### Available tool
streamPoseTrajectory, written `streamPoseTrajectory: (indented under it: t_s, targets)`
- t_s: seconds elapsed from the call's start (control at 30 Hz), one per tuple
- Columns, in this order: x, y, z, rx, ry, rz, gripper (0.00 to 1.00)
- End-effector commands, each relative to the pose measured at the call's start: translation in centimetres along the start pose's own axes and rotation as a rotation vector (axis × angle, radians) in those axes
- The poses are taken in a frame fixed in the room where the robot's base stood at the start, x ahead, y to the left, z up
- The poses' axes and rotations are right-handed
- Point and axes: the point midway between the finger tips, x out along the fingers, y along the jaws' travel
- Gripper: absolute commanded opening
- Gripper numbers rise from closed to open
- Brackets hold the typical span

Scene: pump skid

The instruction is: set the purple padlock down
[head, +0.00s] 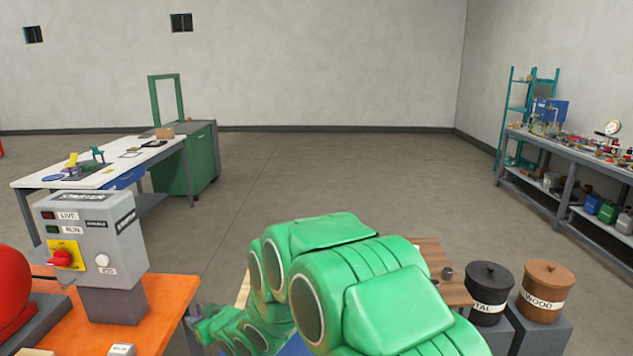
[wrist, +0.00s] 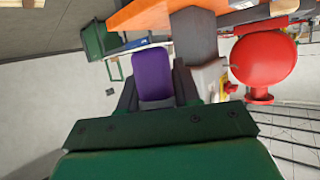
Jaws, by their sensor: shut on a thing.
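The purple padlock (wrist: 152,77) is between the two dark fingers of my gripper (wrist: 155,90) in the wrist view. My gripper is shut on it. Its shackle cannot be made out. In the head view my green arm reaches down and left, and my gripper (head: 203,325) shows small and partly hidden beside the orange bench's right edge. The padlock cannot be made out clearly there.
The orange bench (head: 165,308) carries a grey starter box (head: 95,235) with a red knob on a yellow plate. A red rounded pump part (wrist: 264,58) stands beside it. Black (head: 488,295) and brown (head: 545,290) lidded bins stand at right. The middle floor is clear.

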Motion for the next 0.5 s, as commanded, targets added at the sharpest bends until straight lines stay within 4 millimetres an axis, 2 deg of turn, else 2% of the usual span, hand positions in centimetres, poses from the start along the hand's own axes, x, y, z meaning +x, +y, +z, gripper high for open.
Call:
streamPoseTrajectory:
  t_s: [0.03,0.1,0.27,0.5]
  targets:
    - [-0.5,2.2,0.2,0.016,0.001,0.038,0.00]
    - [-1.2,5.0,0.5,0.036,0.002,0.086,0.00]
    - [-3.1,11.2,1.3,0.083,0.004,0.198,0.00]
    - [-7.0,20.0,2.9,0.151,0.007,0.366,0.00]
